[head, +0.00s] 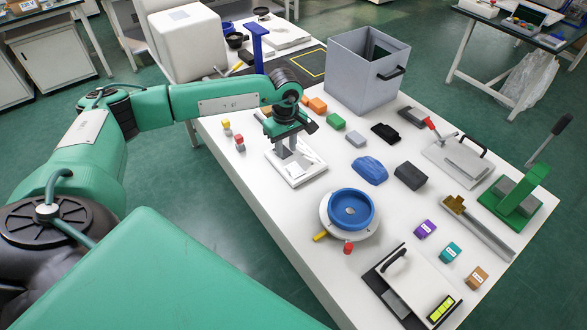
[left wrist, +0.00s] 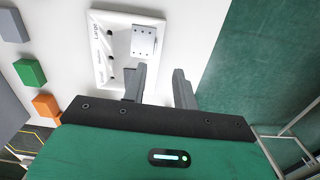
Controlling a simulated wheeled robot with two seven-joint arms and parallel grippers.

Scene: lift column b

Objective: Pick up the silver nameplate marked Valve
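A white tray (head: 297,182) lies on the white table at the near left edge, below my left gripper (head: 289,149). In the left wrist view the tray (left wrist: 102,70) carries dark printing that seems to read "Large". A small silver plate (left wrist: 143,41) lies on it, with tiny marks too small to read as Valve. My left gripper (left wrist: 158,92) points down with its two fingers apart and nothing between them. The silver plate lies beyond the fingertips in that view, apart from them. In the head view the fingers partly hide the tray. My right gripper is not in view.
A grey bin (head: 364,80) stands behind the tray. A green block (head: 336,122) and orange block (head: 317,105) lie nearby. A blue ring-shaped fixture (head: 350,210) stands to the right. Small red and yellow pieces (head: 239,143) lie left of the gripper, near the table edge.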

